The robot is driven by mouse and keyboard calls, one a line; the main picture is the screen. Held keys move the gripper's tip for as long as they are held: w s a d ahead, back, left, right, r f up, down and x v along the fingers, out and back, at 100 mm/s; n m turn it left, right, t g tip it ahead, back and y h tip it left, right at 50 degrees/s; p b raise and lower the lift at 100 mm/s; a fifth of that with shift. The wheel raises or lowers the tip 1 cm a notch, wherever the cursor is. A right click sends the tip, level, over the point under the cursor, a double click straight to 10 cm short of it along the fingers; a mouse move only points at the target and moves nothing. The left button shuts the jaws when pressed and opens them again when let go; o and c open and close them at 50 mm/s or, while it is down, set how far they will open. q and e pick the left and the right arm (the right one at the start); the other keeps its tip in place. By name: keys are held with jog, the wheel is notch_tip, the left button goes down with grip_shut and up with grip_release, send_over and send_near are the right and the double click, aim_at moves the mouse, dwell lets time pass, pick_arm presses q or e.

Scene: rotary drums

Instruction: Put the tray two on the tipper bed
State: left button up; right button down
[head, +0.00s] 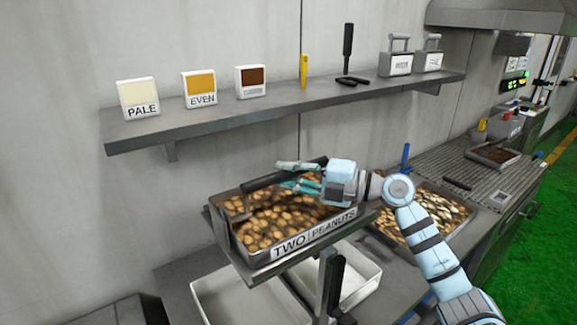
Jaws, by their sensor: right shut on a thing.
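Tray two (300,247) is a dark metal tray full of peanuts, with a front label reading TWO PEANUTS. A dark handle bar rises over it. My right gripper (297,176) is shut on this handle, near the tray's back right side. The tray is over the tipper bed (260,276), a grey plate on a post with a black lever (335,284). The tray looks roughly lined up with the bed; I cannot tell whether it fully rests on it. My left gripper is not in view.
White bins (225,300) stand below the bed. Another tray of nuts (440,212) sits on the counter to the right, behind my right arm. A wall shelf (290,105) above holds PALE and EVEN colour cards, tools and weights. A further tray (492,154) lies far right.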

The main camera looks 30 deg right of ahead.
jog(key=c, duration=1.7)
grip_release()
jog(key=shift+o, duration=1.2)
jog(key=shift+s+d, duration=0.1)
jog(key=shift+s, duration=0.05)
jog(key=shift+s+r, duration=0.15)
jog(key=shift+s, duration=0.05)
jog(key=shift+s+d, duration=0.2)
jog(key=shift+d, duration=0.15)
jog(key=b+v, duration=0.1)
jog(key=v, duration=0.2)
jog(key=f+b+v, duration=0.1)
jog(key=b+v, duration=0.1)
jog(key=shift+s+d, duration=0.25)
jog(key=b+v, duration=0.2)
jog(key=b, duration=0.1)
jog(key=b+v, duration=0.2)
jog(key=b, duration=0.1)
jog(key=shift+s+d+f, duration=0.2)
jog(key=shift+s, duration=0.1)
jog(key=shift+s+d+r+b, duration=0.15)
jog(key=shift+r+b, duration=0.05)
jog(key=shift+b, duration=0.2)
jog(key=shift+r, duration=0.45)
jog(key=shift+s, duration=0.1)
